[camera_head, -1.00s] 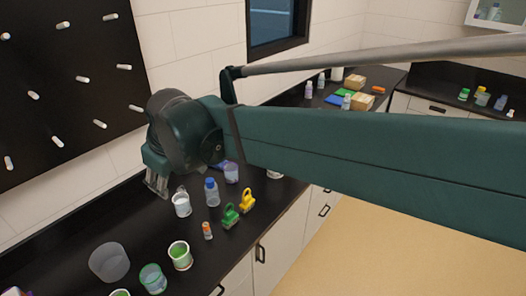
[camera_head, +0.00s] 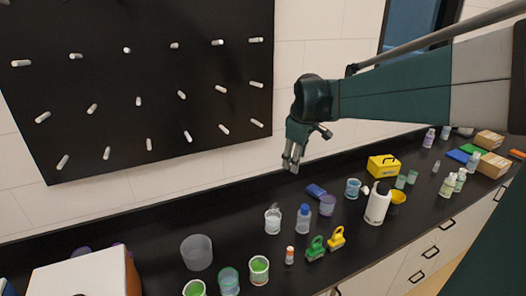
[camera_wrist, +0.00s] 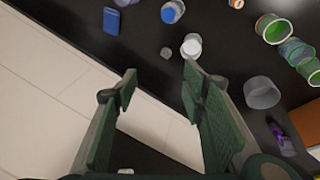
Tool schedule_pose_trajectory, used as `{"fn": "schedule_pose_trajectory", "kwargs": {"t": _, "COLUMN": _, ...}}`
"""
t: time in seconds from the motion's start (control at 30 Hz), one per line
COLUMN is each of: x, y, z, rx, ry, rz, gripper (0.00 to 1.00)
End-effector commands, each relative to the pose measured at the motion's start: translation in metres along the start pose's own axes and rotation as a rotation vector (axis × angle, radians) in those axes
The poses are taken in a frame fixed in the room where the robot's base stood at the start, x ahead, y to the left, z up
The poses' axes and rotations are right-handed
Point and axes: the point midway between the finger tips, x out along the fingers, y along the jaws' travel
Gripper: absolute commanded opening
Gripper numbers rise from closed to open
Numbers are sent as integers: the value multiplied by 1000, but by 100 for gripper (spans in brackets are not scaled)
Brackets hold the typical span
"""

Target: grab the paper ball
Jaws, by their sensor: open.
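A blue-capped bottle (camera_head: 304,217), a blue block (camera_head: 316,191) and a purple-tinted cup (camera_head: 327,206) stand close on the right. A clear beaker (camera_head: 196,252) stands at the left front. The pegboard (camera_head: 145,90) and the wall rise behind the counter.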

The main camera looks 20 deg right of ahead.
Motion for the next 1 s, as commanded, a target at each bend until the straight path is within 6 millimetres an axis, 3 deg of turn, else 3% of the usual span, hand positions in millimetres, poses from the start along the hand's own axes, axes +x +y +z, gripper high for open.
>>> {"fn": "schedule_pose_trajectory", "kwargs": {"t": 0.1, "x": 13, "y": 28, "z": 3, "rx": -33, "ry": -18, "rz": -9, "gripper": 42}}
{"fn": "schedule_pose_trajectory", "kwargs": {"t": 0.57, "x": 72, "y": 127, "z": 28, "rx": -177, "ry": -77, "rz": -63, "gripper": 42}}
{"fn": "schedule_pose_trajectory", "kwargs": {"t": 1.0, "x": 140, "y": 214, "z": 74, "rx": -313, "ry": -115, "rz": -129, "gripper": 42}}
